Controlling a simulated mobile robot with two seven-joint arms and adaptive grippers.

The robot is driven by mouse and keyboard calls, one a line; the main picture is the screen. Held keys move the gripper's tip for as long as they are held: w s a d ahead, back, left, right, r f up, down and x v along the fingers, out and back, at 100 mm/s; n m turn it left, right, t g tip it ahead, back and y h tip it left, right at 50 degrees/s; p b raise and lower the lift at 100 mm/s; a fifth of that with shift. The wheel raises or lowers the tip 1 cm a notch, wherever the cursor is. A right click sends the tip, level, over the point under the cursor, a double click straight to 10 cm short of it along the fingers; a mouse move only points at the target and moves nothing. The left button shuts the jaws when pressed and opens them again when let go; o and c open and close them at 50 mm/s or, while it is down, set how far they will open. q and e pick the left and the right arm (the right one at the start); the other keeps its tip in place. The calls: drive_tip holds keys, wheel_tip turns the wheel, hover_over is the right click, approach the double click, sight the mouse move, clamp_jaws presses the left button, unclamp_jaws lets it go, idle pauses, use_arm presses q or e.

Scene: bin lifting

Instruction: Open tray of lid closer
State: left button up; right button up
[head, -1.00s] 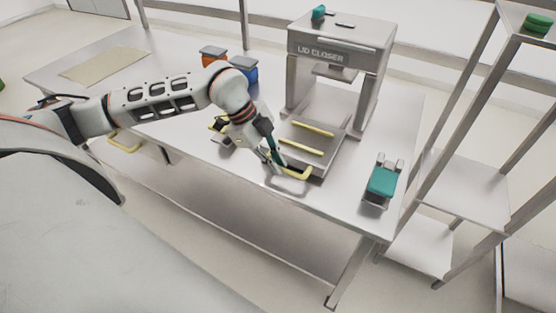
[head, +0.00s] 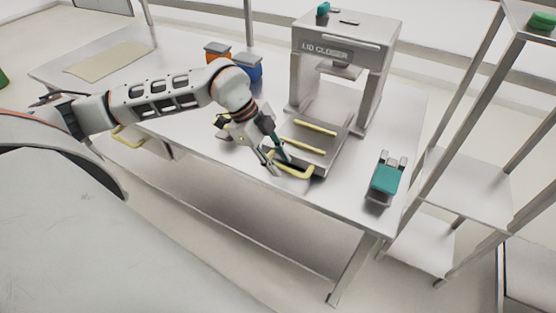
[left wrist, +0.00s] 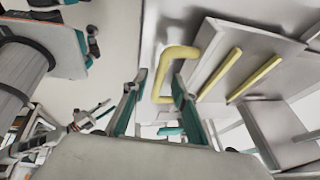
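The lid closer (head: 340,62) is a grey metal frame on the table. Its tray (head: 318,153) extends at the front, low down, with two yellow bars on top and a yellow handle (head: 295,173) on its front side. My left gripper (head: 273,163) is open at the left end of this handle. In the left wrist view the fingers (left wrist: 158,108) are spread and empty, with the yellow handle (left wrist: 163,72) just ahead, near the right finger. Contact cannot be told. What looks like my right gripper (left wrist: 92,118) shows small there; its fingers are unclear.
A teal-topped device (head: 384,180) stands right of the tray near the table edge. Orange and blue containers (head: 247,67) stand behind my left arm. A metal shelf rack (head: 465,190) is at the right. The table's front left (head: 180,130) is mostly clear.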

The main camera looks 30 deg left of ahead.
use_arm(q)
drive_tip(key=v, duration=1.2)
